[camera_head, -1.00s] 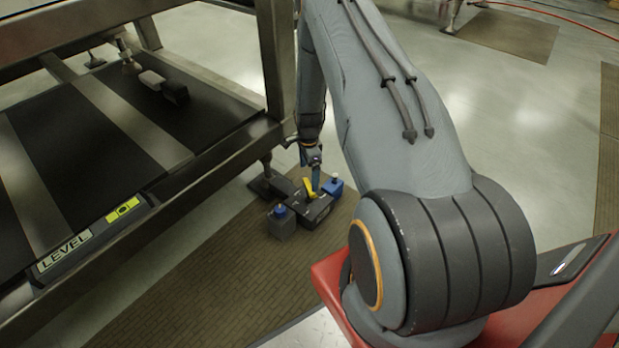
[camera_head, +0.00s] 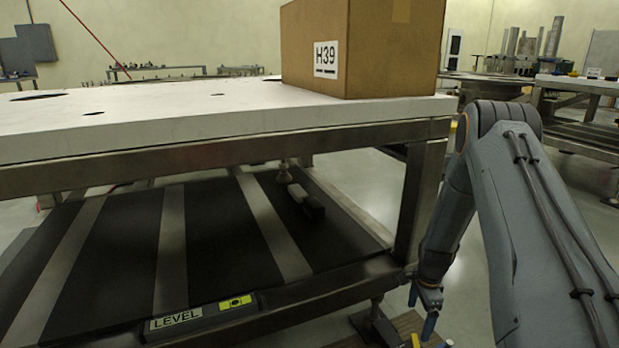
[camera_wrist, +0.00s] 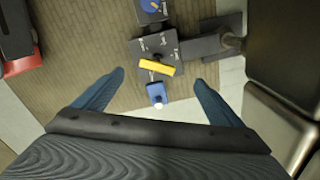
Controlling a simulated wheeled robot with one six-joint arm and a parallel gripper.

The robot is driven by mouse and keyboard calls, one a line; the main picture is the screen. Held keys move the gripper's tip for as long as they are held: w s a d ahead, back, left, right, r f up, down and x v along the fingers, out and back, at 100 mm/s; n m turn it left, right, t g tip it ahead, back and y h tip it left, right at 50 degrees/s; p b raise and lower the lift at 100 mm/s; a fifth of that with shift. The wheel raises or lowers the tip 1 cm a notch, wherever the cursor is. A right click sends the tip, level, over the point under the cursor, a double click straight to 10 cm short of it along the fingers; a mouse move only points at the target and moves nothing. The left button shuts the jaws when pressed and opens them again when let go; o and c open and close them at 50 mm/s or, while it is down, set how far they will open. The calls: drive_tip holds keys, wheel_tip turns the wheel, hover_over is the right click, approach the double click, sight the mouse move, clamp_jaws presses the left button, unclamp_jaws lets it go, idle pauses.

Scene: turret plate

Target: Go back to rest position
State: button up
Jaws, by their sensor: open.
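My gripper (camera_head: 420,312) hangs low at the right, beside the steel leg of the workbench, in the head view. In the wrist view my gripper (camera_wrist: 160,98) is open, its two blue fingers spread wide with nothing held between them. Below and beyond the fingers is a dark box (camera_wrist: 150,48) with a yellow handle (camera_wrist: 157,67). A small blue bottle with a white cap (camera_wrist: 157,92) stands beside it, seen between the fingers but apart from them. Another dark container with a blue top (camera_wrist: 150,6) is at the upper edge.
The workbench (camera_head: 120,120) has a white top carrying a cardboard box (camera_head: 372,60) marked H39. A brown mat (camera_wrist: 80,50) lies on the floor. A red part (camera_wrist: 20,66) shows at left in the wrist view.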

drive_tip(key=s+a+r+n+t, duration=0.1)
drive_tip(key=s+a+r+n, duration=0.35)
drive_tip(key=r, duration=0.45)
drive_tip(key=s+a+r+n, duration=0.4)
drive_tip(key=a+r+n, duration=0.15)
drive_tip(key=r, duration=0.35)
drive_tip(key=s+a+r+n+t, duration=0.1)
drive_tip(key=s+a+r+n, duration=0.35)
drive_tip(key=r, duration=0.55)
drive_tip(key=s+a+r+n+g, duration=0.1)
drive_tip(key=s+a+r+n, duration=0.3)
drive_tip(key=s+a, duration=0.65)
drive_tip(key=s+a+r+n+g, duration=0.1)
drive_tip(key=s+a+n, duration=0.5)
drive_tip(key=s+a, duration=0.45)
drive_tip(key=d+r+m+p, duration=0.3)
drive_tip(key=d+r+p, duration=0.5)
drive_tip(key=r+p, duration=0.4)
drive_tip(key=d+r+m+p, duration=0.3)
drive_tip(key=d+r+p, duration=0.6)
drive_tip(key=r+p, duration=0.3)
drive_tip(key=shift+w+r+p, duration=0.15)
drive_tip(key=shift+w+p, duration=0.3)
drive_tip(key=shift+p, duration=0.8)
